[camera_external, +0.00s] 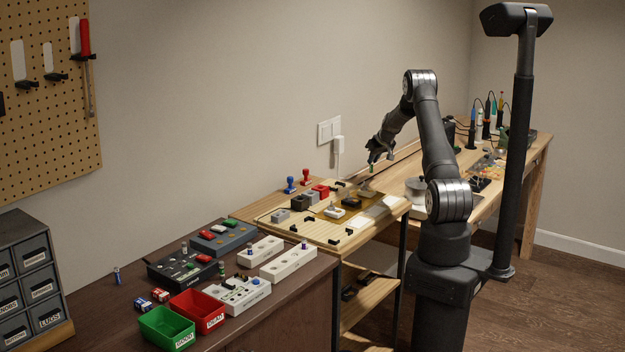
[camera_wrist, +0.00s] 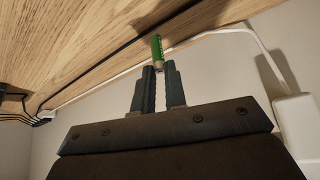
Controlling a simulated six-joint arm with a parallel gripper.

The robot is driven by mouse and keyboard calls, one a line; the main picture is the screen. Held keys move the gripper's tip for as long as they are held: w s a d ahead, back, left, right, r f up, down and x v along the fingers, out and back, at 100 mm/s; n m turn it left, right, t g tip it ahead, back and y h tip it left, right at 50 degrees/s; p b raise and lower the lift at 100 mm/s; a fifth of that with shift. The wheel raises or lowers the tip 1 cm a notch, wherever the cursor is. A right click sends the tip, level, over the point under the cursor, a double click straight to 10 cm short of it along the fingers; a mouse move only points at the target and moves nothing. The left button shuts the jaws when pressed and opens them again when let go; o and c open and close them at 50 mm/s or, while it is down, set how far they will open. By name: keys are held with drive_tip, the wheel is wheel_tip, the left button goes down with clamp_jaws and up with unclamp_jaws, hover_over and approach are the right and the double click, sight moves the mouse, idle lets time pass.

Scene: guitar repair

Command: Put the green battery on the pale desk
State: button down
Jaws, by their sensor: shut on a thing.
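My gripper (camera_external: 374,155) is shut on the green battery (camera_external: 371,157) and holds it above the near end of the pale wooden desk (camera_external: 464,187). In the wrist view the green battery (camera_wrist: 156,45) sticks out from between the fingertips of my gripper (camera_wrist: 158,68). The pale desk (camera_wrist: 90,50) fills the top of that view. A gap between the battery and the desk is hard to judge there.
A white cable and wall plug (camera_external: 338,145) are by the wall near my gripper. A board with several small blocks (camera_external: 325,215) lies to the left. Soldering tools (camera_external: 487,125) stand at the desk's far end. A dark bench (camera_external: 95,300) holds bins and battery testers.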

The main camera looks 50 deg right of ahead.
sight(372, 169)
drive_tip(key=shift+f, duration=1.65)
drive_tip(key=shift+f, duration=0.15)
drive_tip(key=c, duration=1.5)
unclamp_jaws()
drive_tip(key=shift+o, duration=0.2)
drive_tip(key=shift+s+a+r, duration=0.1)
drive_tip(key=shift+s+r, duration=0.15)
drive_tip(key=shift+r, duration=0.35)
drive_tip(key=v, duration=1.1)
